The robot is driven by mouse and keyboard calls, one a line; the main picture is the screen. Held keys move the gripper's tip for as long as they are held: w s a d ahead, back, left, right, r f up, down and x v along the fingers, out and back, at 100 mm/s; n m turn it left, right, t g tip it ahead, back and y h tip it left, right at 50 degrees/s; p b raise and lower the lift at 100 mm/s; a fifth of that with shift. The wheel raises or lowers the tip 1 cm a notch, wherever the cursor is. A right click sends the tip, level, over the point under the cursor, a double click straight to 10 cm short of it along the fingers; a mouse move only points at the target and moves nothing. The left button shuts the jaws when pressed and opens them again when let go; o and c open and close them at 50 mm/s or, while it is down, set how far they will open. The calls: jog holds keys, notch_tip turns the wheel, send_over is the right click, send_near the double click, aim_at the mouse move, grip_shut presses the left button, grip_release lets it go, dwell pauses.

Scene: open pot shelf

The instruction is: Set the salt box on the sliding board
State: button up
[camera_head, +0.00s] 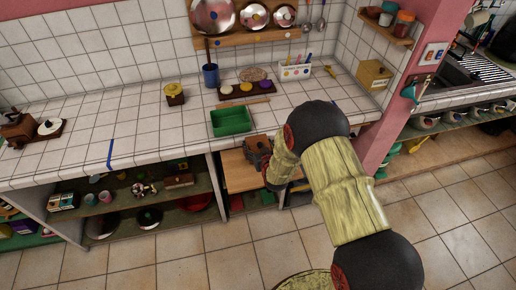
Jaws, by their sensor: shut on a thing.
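My arm reaches from the lower right towards the counter front. My gripper (262,158) is at its far end, partly hidden by my own arm and small in view. It is shut on a small brown box-like thing, seemingly the salt box (256,147), just below the counter's front edge. The sliding board (238,172), a light wooden panel, sticks out below the counter edge, to the left of and beneath my gripper. The box overlaps the board's right back part in the picture; I cannot tell whether it touches the board.
A green tray (231,122) stands on the tiled counter (140,125) just above the board. A blue cup (210,75), a board with small bowls (246,88) and a yellow box (375,75) stand further back. Open shelves (130,205) with pots lie below left. The board's left part is bare.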

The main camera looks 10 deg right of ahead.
jog(key=shift+f, duration=0.5)
jog(key=shift+f, duration=0.1)
jog(key=o, duration=1.6)
jog(key=shift+f, duration=0.1)
jog(key=shift+o, duration=0.2)
